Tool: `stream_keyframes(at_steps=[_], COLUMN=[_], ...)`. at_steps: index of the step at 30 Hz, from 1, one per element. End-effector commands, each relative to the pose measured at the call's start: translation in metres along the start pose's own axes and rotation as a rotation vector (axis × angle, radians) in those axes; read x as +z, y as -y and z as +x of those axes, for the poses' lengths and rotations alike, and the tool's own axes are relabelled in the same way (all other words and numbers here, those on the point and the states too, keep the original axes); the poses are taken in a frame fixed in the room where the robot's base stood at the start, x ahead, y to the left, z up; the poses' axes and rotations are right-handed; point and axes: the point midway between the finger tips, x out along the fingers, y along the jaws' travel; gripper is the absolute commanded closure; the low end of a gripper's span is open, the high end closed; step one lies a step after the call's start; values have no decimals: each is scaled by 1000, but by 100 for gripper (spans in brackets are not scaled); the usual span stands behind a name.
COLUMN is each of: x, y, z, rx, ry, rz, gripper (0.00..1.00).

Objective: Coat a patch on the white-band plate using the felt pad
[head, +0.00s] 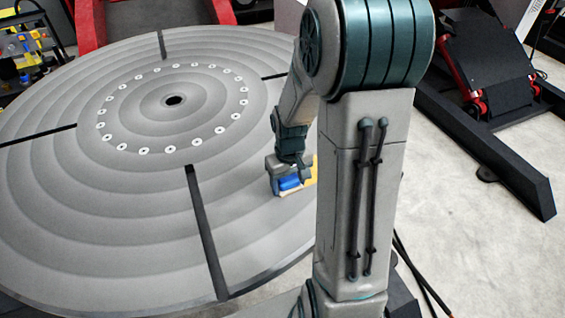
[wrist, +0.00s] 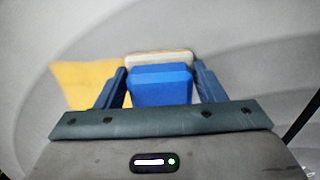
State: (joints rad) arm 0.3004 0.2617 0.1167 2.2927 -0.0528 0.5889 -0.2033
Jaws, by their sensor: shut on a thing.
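My gripper (head: 290,178) is low over the right part of the big grey round table. It is shut on the felt pad (head: 289,184), a blue block with a cream lower layer. In the wrist view the felt pad (wrist: 160,86) sits between the two fingers of my gripper (wrist: 158,78). A flat yellow area (wrist: 82,82) lies beside and partly under the left finger; whether it is a plate or a coating, I cannot tell. The same yellow (head: 311,174) shows partly behind my arm in the head view. I cannot make out a white band on it, nor whether the pad touches the surface.
The round table (head: 60,225) has dark radial slots, a ring of white-rimmed holes and a dark centre hole. Its left part is clear. Red and black machinery (head: 490,75) stands on the floor at right. A cart with yellow items (head: 22,45) stands at upper left.

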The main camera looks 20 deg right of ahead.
Motion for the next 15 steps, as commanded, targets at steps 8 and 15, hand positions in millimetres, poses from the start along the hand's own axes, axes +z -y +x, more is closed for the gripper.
stream_keyframes(at_steps=[8,15], x=[0,0], y=[10,11], z=[-27,-45], rx=[1,0], ry=[-5,1], rz=[7,4], gripper=[62,62])
